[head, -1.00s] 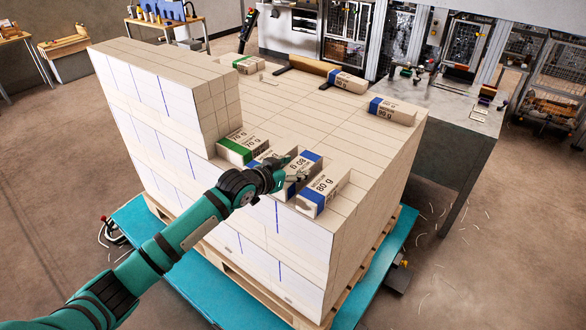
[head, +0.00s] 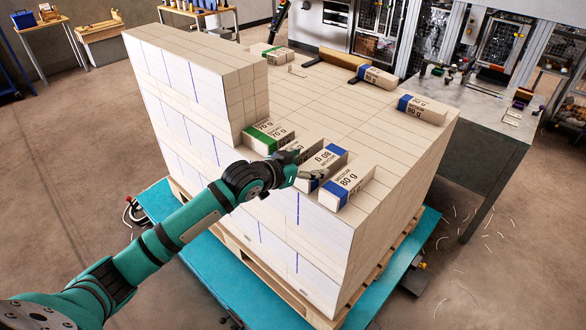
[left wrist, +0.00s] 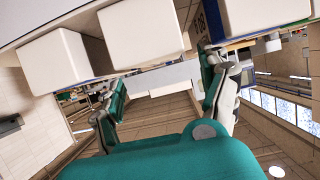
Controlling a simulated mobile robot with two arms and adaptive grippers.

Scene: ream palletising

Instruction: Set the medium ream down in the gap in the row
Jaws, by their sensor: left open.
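The medium ream (head: 327,156), with a blue band and an 80 g label, lies in the row at the stack's near edge. It sits between a green-banded 70 g ream (head: 262,141) and another blue-banded medium 80 g ream (head: 349,184). My left gripper (head: 308,164) is open at the ream's near end, with its fingers spread about it; they partly hide that end. In the left wrist view, a plain cream end face (left wrist: 142,30) shows above and between the spread fingers. Whether the ream rests fully down cannot be told. My right gripper is not in view.
A taller block of reams (head: 195,85) rises left of the row. Loose reams lie at the back (head: 377,77) and right (head: 422,109) of the stack top. The stack stands on a wooden pallet (head: 262,268) over a teal platform (head: 398,270). A grey table (head: 470,110) stands at right.

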